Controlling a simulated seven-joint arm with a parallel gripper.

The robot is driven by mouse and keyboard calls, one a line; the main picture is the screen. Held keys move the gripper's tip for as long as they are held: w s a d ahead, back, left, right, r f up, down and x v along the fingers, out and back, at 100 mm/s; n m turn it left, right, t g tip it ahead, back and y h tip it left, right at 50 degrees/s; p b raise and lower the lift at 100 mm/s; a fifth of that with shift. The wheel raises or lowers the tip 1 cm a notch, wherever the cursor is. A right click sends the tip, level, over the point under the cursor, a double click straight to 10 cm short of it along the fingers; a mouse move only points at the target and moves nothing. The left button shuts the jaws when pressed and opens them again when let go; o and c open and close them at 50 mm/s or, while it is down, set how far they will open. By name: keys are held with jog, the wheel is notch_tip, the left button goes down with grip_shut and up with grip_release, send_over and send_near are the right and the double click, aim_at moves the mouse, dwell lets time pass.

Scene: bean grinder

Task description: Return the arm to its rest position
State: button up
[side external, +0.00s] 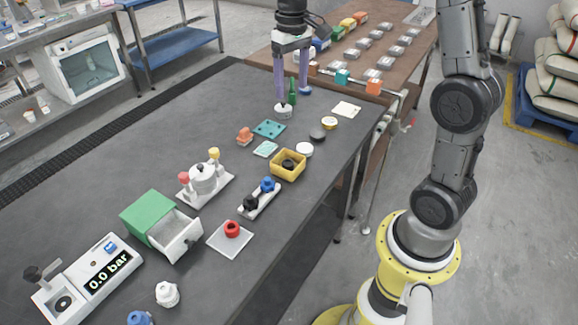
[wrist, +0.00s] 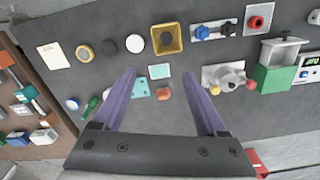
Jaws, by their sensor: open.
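My gripper (side external: 293,97) is at the far end of the dark worktable (side external: 130,130), pointing down with its two purple fingers spread apart. In the wrist view my gripper (wrist: 159,76) shows open, with nothing held between the fingers. A green bottle-like piece (side external: 292,91) and a small white round piece (side external: 282,111) appear close to the fingertips in the side view; I cannot tell whether they touch. In the wrist view the green piece (wrist: 90,106) lies left of the left finger, apart from it.
A brown table (side external: 350,60) with several small items stands behind. The table's back left is clear.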

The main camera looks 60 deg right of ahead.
jog(key=shift+r, duration=0.2)
jog(key=s+a+r+n+t, duration=0.2)
jog(key=s+a+r+t, duration=0.1)
jog(key=s+a+r, duration=0.5)
jog(key=s+a+f+t, duration=0.1)
jog(key=s+f, duration=0.2)
jog(key=s, duration=0.3)
jog(key=s+a+f+n+t, duration=0.1)
jog(key=s+f, duration=0.3)
jog(key=s, duration=0.3)
jog(key=shift+s+a+f+t, duration=0.15)
jog(key=shift+a+f+t, duration=0.05)
jog(key=shift+f+t, duration=0.1)
